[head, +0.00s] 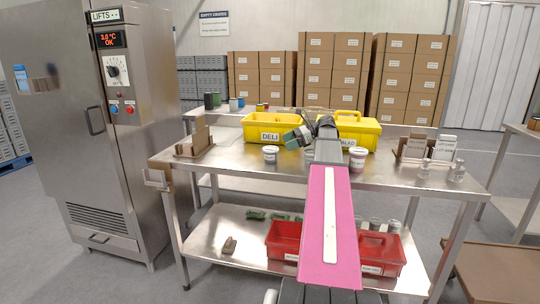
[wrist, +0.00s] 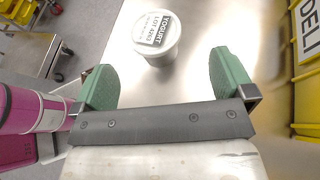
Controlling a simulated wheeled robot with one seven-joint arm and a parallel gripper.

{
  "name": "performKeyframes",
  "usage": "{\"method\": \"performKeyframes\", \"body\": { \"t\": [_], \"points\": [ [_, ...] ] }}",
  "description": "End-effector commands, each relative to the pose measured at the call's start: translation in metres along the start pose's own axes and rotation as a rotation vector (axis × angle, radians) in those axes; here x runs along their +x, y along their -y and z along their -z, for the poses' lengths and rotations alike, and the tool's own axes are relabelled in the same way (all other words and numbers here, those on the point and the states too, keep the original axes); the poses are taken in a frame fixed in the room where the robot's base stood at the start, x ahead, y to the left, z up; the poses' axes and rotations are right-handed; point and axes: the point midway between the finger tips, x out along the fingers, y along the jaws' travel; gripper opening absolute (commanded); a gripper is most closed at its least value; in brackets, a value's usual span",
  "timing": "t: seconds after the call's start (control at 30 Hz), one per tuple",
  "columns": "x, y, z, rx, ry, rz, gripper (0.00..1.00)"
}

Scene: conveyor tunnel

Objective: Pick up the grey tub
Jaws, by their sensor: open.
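A pale grey-white tub (head: 270,154) with a printed label stands upright on the steel table, in front of the DELI crate. A tub labelled yogurt (wrist: 154,38), apparently the same one, shows in the wrist view beyond the fingertips, about midway between them. A similar pale tub (head: 357,159) stands on the table right of my arm. My gripper (head: 294,137) has green fingers and reaches over the table near the DELI crate. In the wrist view my gripper (wrist: 165,80) is open and empty, with the fingers apart from the tub.
A yellow DELI crate (head: 262,119) is close on the right in the wrist view (wrist: 306,75). A second yellow crate (head: 367,138) stands beside it. A brown holder (head: 195,150) is at the table's left end. Shakers (head: 457,171) stand at the right. Red bins (head: 283,240) sit below.

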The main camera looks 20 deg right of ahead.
Motion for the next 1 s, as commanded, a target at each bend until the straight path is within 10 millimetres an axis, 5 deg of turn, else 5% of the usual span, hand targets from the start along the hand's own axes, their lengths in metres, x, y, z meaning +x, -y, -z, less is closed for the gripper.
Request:
{"method": "performKeyframes", "body": {
  "t": [0.7,0.97,1.0],
  "points": [
    [0.081,-0.008,0.002,0.0,0.0,-0.002,1.0],
    [0.086,-0.007,0.001,0.0,0.0,-0.001,1.0],
    [0.086,-0.007,0.001,0.0,0.0,-0.001,0.9]
  ]
}}
